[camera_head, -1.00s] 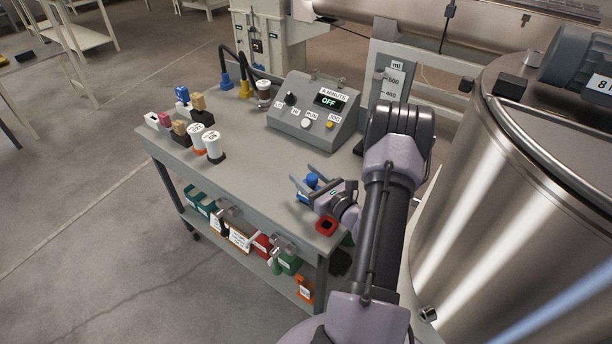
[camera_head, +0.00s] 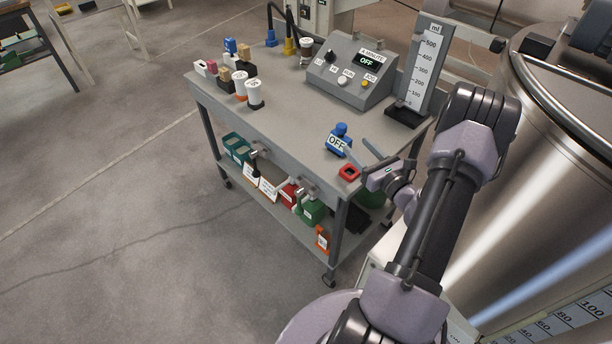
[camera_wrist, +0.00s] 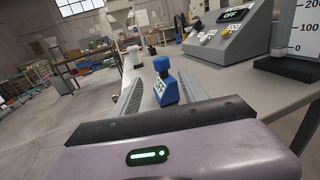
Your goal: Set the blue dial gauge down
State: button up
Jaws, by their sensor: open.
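Nothing is held.
A red square holder (camera_head: 349,172) sits at the cart's front edge, close to my gripper. A grey control box (camera_head: 350,72) and a level scale (camera_head: 428,75) stand at the back. Several small blocks and white-topped pieces (camera_head: 254,92) are at the left. The cart's middle is clear.

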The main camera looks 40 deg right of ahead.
jog(key=w+a+r+n+y, duration=0.6)
jog(key=a+r, duration=0.1)
jog(key=a, duration=0.3)
jog(key=s+a+r+n+g+y, duration=0.1)
jog(key=a+r+n+g+y, duration=0.2)
jog(key=a, duration=0.5)
jog(key=s+a+r+n+g+y, duration=0.1)
jog(key=a+r+n+g+y, duration=0.15)
jog(key=a+n, duration=0.35)
jog(key=s+a+r+n+g+y, duration=0.1)
jog(key=a+r+n+g, duration=0.2)
jog(key=a, duration=0.6)
jog(key=s+a+r+n+g+h, duration=0.2)
jog(key=s+a+n+g+h, duration=0.3)
jog(key=s+a+n, duration=0.65)
jog(key=s+d+r+n+t+h, duration=0.1)
jog(key=s+d+r+n+h, duration=0.1)
jog(key=s, duration=0.4)
jog(key=shift+s+d+r+n+h, duration=0.15)
jog(key=shift+s+d+n+h, duration=0.15)
jog(key=shift+d+n+h, duration=0.4)
jog(key=shift+t, duration=0.25)
